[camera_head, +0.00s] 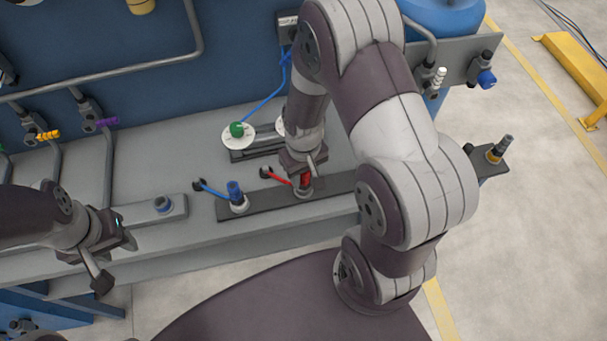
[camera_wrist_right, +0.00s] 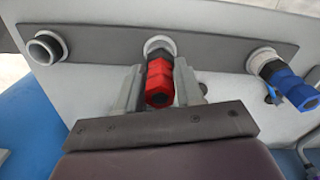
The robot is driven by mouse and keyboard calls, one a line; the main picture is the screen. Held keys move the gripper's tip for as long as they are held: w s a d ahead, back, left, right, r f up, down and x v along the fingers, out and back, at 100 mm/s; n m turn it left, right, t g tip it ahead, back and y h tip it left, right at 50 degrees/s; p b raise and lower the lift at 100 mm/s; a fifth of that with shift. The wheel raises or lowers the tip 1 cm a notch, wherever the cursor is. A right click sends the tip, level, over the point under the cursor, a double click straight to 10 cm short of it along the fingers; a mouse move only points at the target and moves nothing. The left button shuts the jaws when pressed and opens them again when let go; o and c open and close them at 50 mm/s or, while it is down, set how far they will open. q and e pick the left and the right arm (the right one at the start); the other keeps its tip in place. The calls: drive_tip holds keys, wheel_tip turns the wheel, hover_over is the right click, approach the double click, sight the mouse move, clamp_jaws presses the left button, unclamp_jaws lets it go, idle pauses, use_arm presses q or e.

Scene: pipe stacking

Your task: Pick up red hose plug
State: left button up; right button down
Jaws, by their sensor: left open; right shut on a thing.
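The red hose plug (camera_wrist_right: 160,85) sits between the two fingers of my right gripper (camera_wrist_right: 158,88) in the right wrist view, with its far end at a round white socket on the dark strip. My right gripper is shut on it. In the head view the red plug (camera_head: 306,181) shows just below the right gripper (camera_head: 304,174), its red hose running off to the left. My left gripper (camera_head: 108,256) is open and empty at the lower left, apart from the plug.
A blue plug (camera_head: 236,192) stands in the dark strip (camera_head: 270,204) left of the red one. A green plug (camera_head: 237,130) sits on a white disc behind. An empty socket (camera_wrist_right: 45,48) is on the strip's other end. Pipes and valves line the blue wall.

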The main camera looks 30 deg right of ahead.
wheel_tip(320, 180, up, 4)
drive_tip(key=shift+r, duration=0.1)
drive_tip(key=s+d+r, duration=0.6)
drive_tip(key=s, duration=0.3)
drive_tip(key=shift+s+d+r, duration=0.3)
drive_tip(key=shift+s, duration=0.05)
wheel_tip(320, 180, up, 8)
drive_tip(key=p, duration=0.8)
